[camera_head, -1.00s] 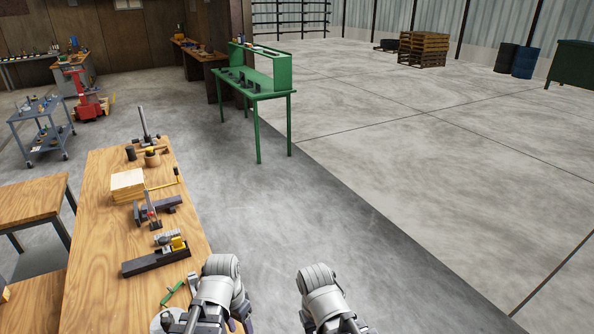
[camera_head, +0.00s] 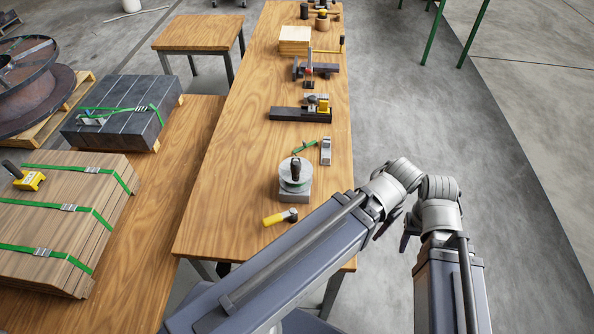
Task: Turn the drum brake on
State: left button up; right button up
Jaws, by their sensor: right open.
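No part is plainly recognisable as a drum brake or its lever. A small device with a pale green-rimmed disc (camera_head: 295,174) and an upright black handle stands on a grey block on the long wooden table. A large dark steel reel (camera_head: 38,88) lies at the far left, cut off by the picture edge. My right gripper (camera_head: 409,230) is open, beyond the table's right edge, apart from these things. My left gripper (camera_head: 386,222) is close beside it, mostly hidden by its wrist; its jaws cannot be made out.
Strapped wood planks (camera_head: 60,215) and dark slabs (camera_head: 120,105) lie at left.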

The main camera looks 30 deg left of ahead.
aim_at(277, 218)
jog(key=u, duration=1.3)
jog(key=k+l+u, duration=0.15)
jog(key=k, duration=0.55)
